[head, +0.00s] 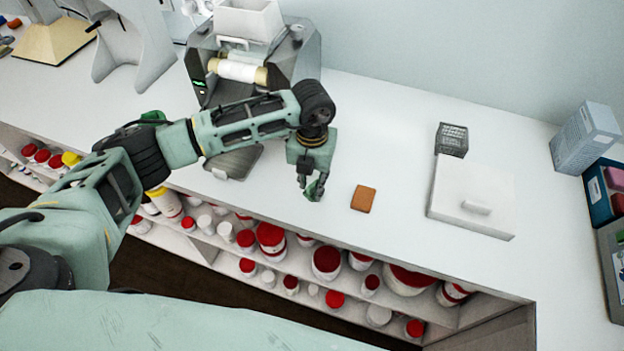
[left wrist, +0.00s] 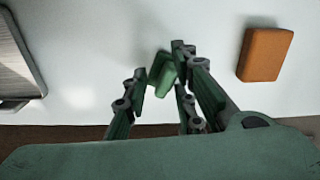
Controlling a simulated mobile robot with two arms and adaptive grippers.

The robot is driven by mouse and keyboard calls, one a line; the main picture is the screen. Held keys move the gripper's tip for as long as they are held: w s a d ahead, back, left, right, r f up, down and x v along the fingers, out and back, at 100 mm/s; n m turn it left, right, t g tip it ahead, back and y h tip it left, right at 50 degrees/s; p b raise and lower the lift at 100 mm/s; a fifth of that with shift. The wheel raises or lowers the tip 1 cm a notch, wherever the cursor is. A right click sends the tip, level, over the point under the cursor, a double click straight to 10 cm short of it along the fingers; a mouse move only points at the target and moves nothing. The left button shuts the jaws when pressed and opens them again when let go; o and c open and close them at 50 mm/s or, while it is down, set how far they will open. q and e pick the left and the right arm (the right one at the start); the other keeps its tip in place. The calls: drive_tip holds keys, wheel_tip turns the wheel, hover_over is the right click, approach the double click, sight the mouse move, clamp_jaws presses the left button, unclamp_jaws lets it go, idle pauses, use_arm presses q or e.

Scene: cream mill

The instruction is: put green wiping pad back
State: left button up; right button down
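The green wiping pad (head: 318,188) is between the fingertips of my left gripper (head: 311,187), over the front part of the white counter. In the left wrist view the pad (left wrist: 162,74) sits tilted between the two fingers of the left gripper (left wrist: 160,72), which appear closed on it. The fingers hide part of it, and its exact height over the counter is hard to tell. An orange-brown pad (head: 363,198) lies flat on the counter just right of the gripper; it also shows in the left wrist view (left wrist: 265,54). My right gripper is not in view.
A grey mill with rollers (head: 240,70) stands left of the gripper. A white lidded box (head: 470,190) and a small dark basket (head: 452,139) stand to the right. A blue tray (head: 600,208) is at the far right. Red-lidded jars (head: 326,261) fill the shelf below the counter.

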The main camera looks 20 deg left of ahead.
sight(312, 183)
use_arm(q)
drive_tip(key=shift+r, duration=0.15)
drive_tip(key=shift+w+r, duration=0.1)
drive_tip(key=shift+r, duration=0.15)
wheel_tip(312, 183, up, 12)
drive_tip(key=b, duration=0.4)
drive_tip(key=shift+f, duration=0.25)
drive_tip(key=shift+f, duration=0.1)
